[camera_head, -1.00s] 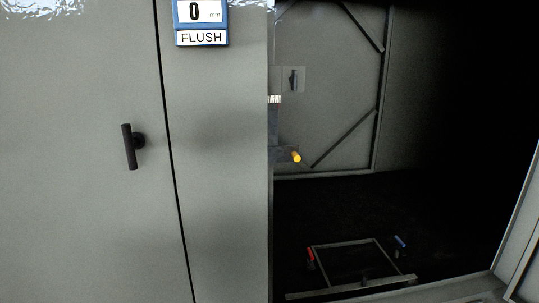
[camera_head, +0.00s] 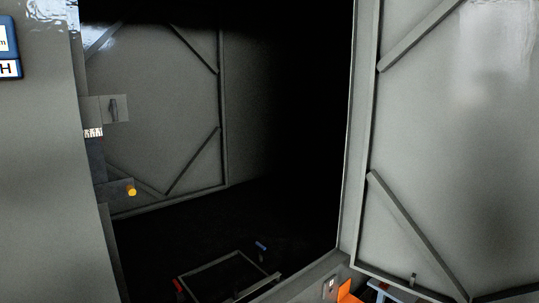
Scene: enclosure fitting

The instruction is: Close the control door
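A grey door panel (camera_head: 425,125) with diagonal braces on its inner face stands open on the right of the head view. Its bottom edge shows near the lower right and its top is cut off by the frame. The dark opening (camera_head: 295,110) of the enclosure lies to its left. No label on this panel shows that it is the control door. Neither of my grippers is recognisable in the head view.
A grey front panel (camera_head: 45,170) stands at the left, with a blue-edged sign (camera_head: 8,50) cut off. Inside are a braced panel (camera_head: 150,110), a yellow knob (camera_head: 131,191) and a floor frame (camera_head: 215,275). An orange object (camera_head: 348,293) shows at the bottom right.

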